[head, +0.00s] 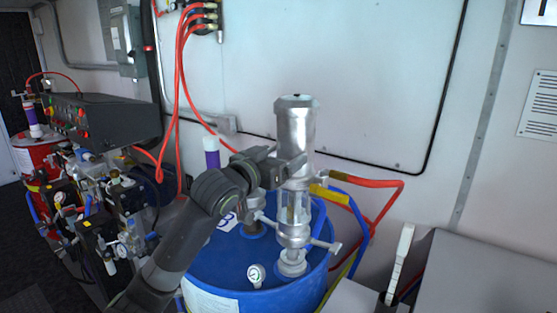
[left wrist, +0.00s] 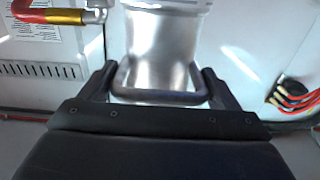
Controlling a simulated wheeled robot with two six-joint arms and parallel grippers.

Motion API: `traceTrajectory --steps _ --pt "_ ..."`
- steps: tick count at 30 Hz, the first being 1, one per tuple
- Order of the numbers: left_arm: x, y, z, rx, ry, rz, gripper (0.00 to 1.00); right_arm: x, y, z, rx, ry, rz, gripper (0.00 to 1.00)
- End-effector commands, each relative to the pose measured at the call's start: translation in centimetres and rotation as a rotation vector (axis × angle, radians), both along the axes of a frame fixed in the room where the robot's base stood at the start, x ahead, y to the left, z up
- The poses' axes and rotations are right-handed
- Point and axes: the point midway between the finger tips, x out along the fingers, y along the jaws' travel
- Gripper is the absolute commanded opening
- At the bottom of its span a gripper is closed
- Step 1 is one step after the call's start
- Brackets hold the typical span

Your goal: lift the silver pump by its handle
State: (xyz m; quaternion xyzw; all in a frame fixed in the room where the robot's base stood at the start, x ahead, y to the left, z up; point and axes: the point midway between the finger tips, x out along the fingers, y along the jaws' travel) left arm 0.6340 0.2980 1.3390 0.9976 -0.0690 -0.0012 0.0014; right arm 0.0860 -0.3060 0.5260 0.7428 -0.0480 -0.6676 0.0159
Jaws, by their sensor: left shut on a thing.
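The silver pump (head: 296,135) stands upright over the blue drum (head: 225,262) in the head view. Its lower end meets the drum's top; whether it is raised at all I cannot tell. In the left wrist view the pump's silver body (left wrist: 165,45) fills the middle, with its dark handle (left wrist: 160,97) between my fingers. My left gripper (head: 292,168) reaches the pump from the left at mid-height and is shut on the handle. It also shows in the left wrist view (left wrist: 160,92). My right gripper is not in view.
A red hose (head: 370,183) with a yellow fitting joins the pump on its right. A purple-and-white cylinder (head: 211,152) stands behind my arm. A grey box (head: 480,280) is at the right, and the white wall is close behind.

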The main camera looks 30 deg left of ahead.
Motion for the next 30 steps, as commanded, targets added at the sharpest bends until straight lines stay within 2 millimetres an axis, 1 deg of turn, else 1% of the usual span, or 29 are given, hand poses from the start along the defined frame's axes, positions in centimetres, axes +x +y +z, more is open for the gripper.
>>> traceTrajectory --steps 1,10,11,12,13,23,26,30 --pt "-0.1 -0.2 0.9 -0.002 -0.01 -0.005 0.43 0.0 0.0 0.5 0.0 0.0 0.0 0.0" --pt "-0.1 -0.2 0.7 0.0 -0.009 -0.005 0.43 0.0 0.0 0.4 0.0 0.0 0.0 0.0" --pt "-0.1 -0.2 0.7 0.001 -0.009 -0.005 0.85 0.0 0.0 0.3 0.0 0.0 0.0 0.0" --pt "-0.1 -0.1 0.7 0.001 -0.008 -0.005 0.9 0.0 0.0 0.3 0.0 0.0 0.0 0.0" --pt "-0.1 -0.1 0.6 0.001 -0.008 -0.005 0.92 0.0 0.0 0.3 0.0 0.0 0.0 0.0" --pt "-0.3 0.0 0.5 0.003 -0.003 -0.001 0.92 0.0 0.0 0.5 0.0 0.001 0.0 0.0" --pt "-1.1 0.2 0.6 0.006 -0.004 0.0 0.92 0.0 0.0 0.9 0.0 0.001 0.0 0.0" --pt "-3.3 0.4 0.8 0.008 -0.002 -0.001 0.92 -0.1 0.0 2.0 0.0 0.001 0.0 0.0"
